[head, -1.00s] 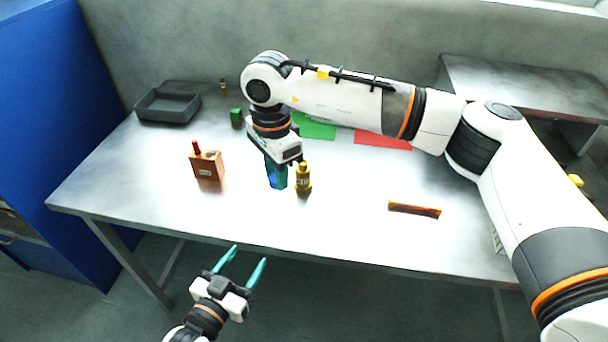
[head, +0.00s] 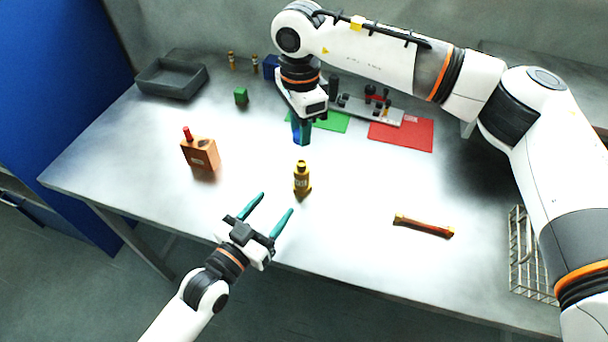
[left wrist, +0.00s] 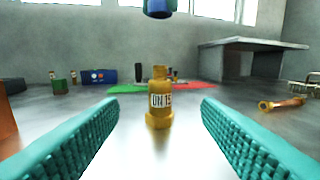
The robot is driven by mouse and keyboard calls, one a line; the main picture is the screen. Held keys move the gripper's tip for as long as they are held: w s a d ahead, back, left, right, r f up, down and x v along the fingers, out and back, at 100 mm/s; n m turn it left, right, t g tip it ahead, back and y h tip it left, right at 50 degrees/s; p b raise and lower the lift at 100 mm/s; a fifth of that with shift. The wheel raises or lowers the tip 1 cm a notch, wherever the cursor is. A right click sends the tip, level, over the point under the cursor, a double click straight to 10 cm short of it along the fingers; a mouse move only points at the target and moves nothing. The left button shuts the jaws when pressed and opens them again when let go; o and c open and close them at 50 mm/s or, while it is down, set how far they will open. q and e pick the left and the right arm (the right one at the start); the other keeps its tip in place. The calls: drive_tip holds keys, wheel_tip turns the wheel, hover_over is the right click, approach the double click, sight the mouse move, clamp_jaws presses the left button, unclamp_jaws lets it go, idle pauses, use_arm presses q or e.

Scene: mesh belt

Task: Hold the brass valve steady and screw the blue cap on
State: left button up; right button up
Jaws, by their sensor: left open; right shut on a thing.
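The brass valve (head: 302,182) stands upright on the steel table, and its label reads "DN 15" in the left wrist view (left wrist: 159,100). My left gripper (head: 277,203) is open, its teal fingers pointing at the valve from the near side. In the left wrist view the valve is centred beyond the fingertips, not touched. My right gripper (head: 302,140) is shut on the blue cap (head: 300,130), mostly hidden between its fingers. The cap's lower part (left wrist: 159,8) shows at the top of the left wrist view, above the valve and apart from it.
An orange block with a red top (head: 200,153) stands to the left. A copper-coloured tube (head: 423,225) lies to the right. Behind are a dark tray (head: 172,92), a green cube (head: 241,96), a green mat (head: 330,122) and a red mat (head: 410,136). A wire basket (head: 525,260) is at the right edge.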

drive_tip(key=shift+s, duration=0.1)
use_arm(q)
drive_tip(key=x, duration=1.2)
drive_tip(key=shift+w, duration=0.15)
clamp_jaws()
use_arm(e)
hover_over(302, 162)
drive_tip(key=shift+f, duration=2.55)
